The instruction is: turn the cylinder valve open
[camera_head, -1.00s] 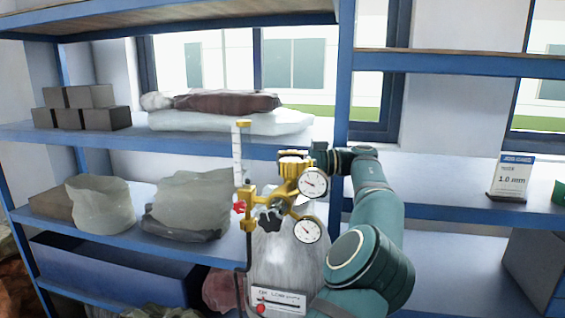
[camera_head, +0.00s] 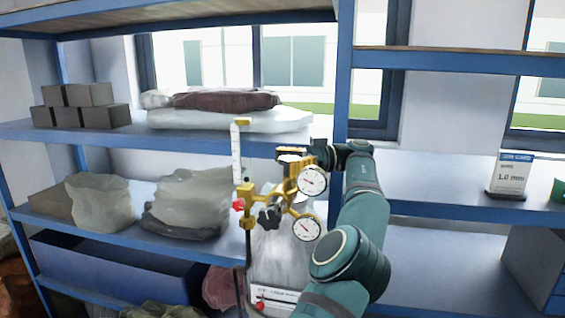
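A pale grey gas cylinder (camera_head: 275,250) stands in front of the shelving, with a labelled card (camera_head: 272,296) low on it. A brass valve and regulator assembly (camera_head: 287,196) sits on top, with two round white gauges, the upper (camera_head: 312,180) and the lower (camera_head: 306,229). A black knob (camera_head: 268,217) and a small red knob (camera_head: 238,205) show on it.
Blue shelving (camera_head: 180,139) surrounds the cylinder. Bags (camera_head: 190,205), grey boxes (camera_head: 85,105) and a blue bin (camera_head: 110,270) are on the left. A card (camera_head: 510,175) stands on the right shelf. A clear upright tube (camera_head: 238,155) rises left of the gauges.

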